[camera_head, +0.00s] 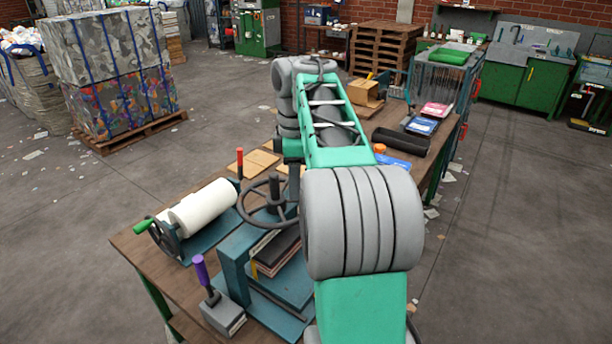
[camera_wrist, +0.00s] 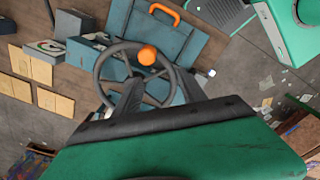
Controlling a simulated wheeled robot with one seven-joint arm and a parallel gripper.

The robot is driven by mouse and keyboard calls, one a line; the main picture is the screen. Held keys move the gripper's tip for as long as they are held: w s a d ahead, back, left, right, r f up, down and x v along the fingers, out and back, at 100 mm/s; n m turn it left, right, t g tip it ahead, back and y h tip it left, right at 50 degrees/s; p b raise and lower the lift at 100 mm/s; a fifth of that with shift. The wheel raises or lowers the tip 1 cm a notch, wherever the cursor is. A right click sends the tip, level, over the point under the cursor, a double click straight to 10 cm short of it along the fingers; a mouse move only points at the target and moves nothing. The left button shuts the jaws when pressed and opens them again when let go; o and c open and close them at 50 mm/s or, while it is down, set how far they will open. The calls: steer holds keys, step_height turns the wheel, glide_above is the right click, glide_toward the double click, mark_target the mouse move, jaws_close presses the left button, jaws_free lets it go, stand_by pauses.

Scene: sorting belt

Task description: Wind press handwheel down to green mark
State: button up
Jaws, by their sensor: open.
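The press (camera_head: 236,262) is a teal frame on the workbench with a stack of books (camera_head: 277,252) under it. Its dark spoked handwheel (camera_head: 273,201) sits on top, its right side partly hidden by my arm. In the wrist view the handwheel (camera_wrist: 99,78) lies just beyond my fingers, with an orange ball (camera_wrist: 148,55) in line with its rim or spokes. My gripper (camera_wrist: 160,85) is open, its two dark fingers apart and overlapping the wheel in the picture; I cannot tell whether they touch it. I cannot make out a green mark.
A white roll (camera_head: 202,207) with a green-handled crank stands left of the press. A purple-handled tool (camera_head: 203,275) stands at the front, a red-handled one (camera_head: 239,164) behind. Flat cardboard pieces (camera_head: 252,163) and a black roll (camera_head: 401,142) lie farther back on the workbench (camera_head: 160,262).

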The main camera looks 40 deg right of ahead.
steer(key=d, duration=0.1)
steer(key=d+r+n, duration=0.1)
steer(key=shift+d+r, duration=0.2)
steer(key=shift+d, duration=0.2)
steer(key=shift+d+f, duration=0.15)
steer(key=shift+d, duration=0.2)
step_height(320, 180, down, 8)
steer(key=b, duration=0.7)
steer(key=shift+r, duration=0.25)
steer(key=shift+r, duration=0.1)
steer(key=shift+c, duration=0.4)
jaws_close()
